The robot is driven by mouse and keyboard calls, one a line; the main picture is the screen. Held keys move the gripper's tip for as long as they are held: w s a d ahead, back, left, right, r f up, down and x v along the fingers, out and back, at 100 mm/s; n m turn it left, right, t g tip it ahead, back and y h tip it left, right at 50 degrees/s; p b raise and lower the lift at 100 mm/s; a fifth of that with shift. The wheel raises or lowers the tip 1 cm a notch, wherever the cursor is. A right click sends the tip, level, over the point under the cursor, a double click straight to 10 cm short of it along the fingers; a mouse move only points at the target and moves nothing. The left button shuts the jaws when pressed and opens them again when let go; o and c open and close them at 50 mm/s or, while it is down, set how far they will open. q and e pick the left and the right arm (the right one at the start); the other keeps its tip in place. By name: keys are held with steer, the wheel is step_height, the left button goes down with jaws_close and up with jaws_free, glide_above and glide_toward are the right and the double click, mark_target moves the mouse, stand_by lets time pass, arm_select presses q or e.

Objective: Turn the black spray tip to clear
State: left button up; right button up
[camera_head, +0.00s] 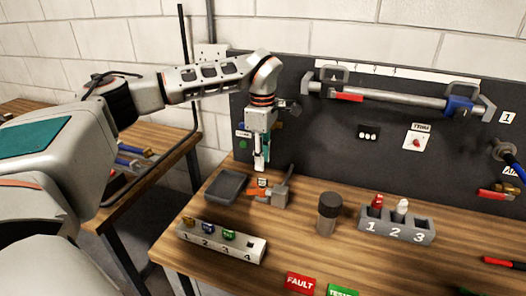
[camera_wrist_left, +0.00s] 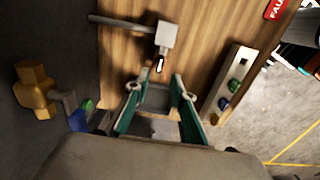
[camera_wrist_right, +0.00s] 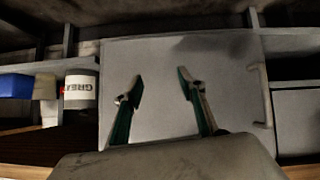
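A grey block with a lever (camera_head: 280,197) stands on the workbench below my left gripper. A small orange-and-dark piece (camera_head: 257,192) sits at its left side with a small label by it. In the left wrist view the block (camera_wrist_left: 166,38) has a small dark piece with a pale end (camera_wrist_left: 160,64) at its near side; I cannot tell for sure that this is the spray tip or which way it is set. My left gripper (camera_head: 262,162) points down above and behind it; its fingers (camera_wrist_left: 158,80) are apart and empty. My right gripper (camera_wrist_right: 160,76) is open and empty, away from the bench.
A dark grey tray (camera_head: 227,186) lies left of the block. A numbered holder with coloured plugs (camera_head: 220,242) lies in front. A dark-capped cylinder (camera_head: 327,213) and a numbered rack (camera_head: 397,225) stand to the right. A dark panel (camera_head: 350,125) rises behind.

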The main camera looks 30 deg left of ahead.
mark_target(262, 179)
arm_select(q)
steer(key=shift+f, duration=3.65)
jaws_close()
